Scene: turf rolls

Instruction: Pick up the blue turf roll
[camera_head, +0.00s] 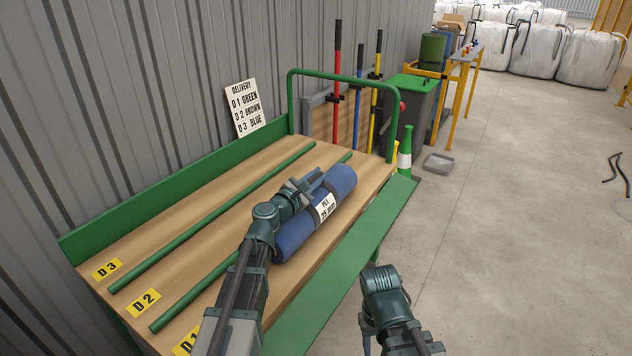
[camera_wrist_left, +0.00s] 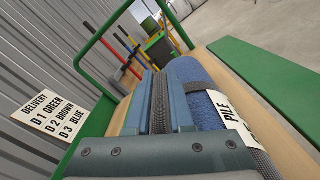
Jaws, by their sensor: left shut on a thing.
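The blue turf roll (camera_head: 341,181) has a dark band and a white label reading PILE. It lies lengthwise over the front lane of the wooden bench, near its green front edge. I cannot tell whether it touches the boards.
The bench (camera_head: 205,215) has green divider rails and yellow D1, D2, D3 tags. A delivery sign (camera_head: 247,108) leans at the back, listing D3 as blue. A green hoop rail (camera_head: 330,76) stands at the far end. Tools and a bin are beyond; floor on the right is mostly clear.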

